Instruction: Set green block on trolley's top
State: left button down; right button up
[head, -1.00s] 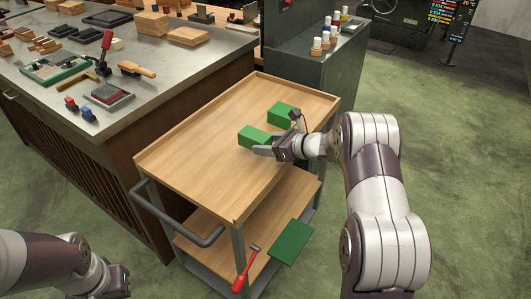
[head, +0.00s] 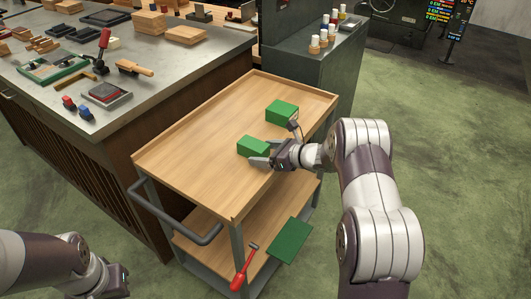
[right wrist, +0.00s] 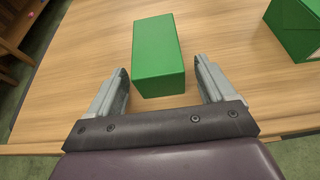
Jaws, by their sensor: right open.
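A green block (head: 253,147) lies flat on the wooden top of the trolley (head: 195,160), near its right long side. It also shows in the right wrist view (right wrist: 158,55). My right gripper (head: 265,153) is open just above the trolley top, its fingers apart on either side of the block's near end. Gaps show between block and fingers in the right wrist view (right wrist: 161,70). A second, boxier green block (head: 282,112) stands further back on the top, apart from the gripper. My left gripper (head: 117,282) is at the lower left, with its fingers barely visible.
The trolley's lower shelf (head: 200,247) holds a red-handled tool (head: 240,273) and a flat green piece (head: 290,241). A workbench (head: 165,105) with tools and wood pieces stands left. A grey cabinet (head: 310,85) with small bottles stands behind. The trolley top's left half is clear.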

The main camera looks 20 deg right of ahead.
jog(key=shift+r+p, duration=0.35)
jog(key=s+d+r+m+h, duration=0.4)
jog(key=s+d+r+m, duration=0.2)
jog(key=m, duration=0.3)
jog(key=s+a+f+m+g+h, duration=0.1)
jog(key=s+a+m+g, duration=0.2)
jog(key=s+m, duration=0.5)
jog(key=s+a+f+m+g+h, duration=0.1)
jog(key=s+a+m+g+h, duration=0.1)
jog(key=s+m, duration=0.7)
jog(key=s+a+f+m+g+h, duration=0.1)
jog(key=s+a+m+g, duration=0.3)
jog(key=s+m, duration=0.5)
jog(key=a+m, duration=0.2)
jog(key=m, duration=0.6)
jog(key=shift+f, duration=0.25)
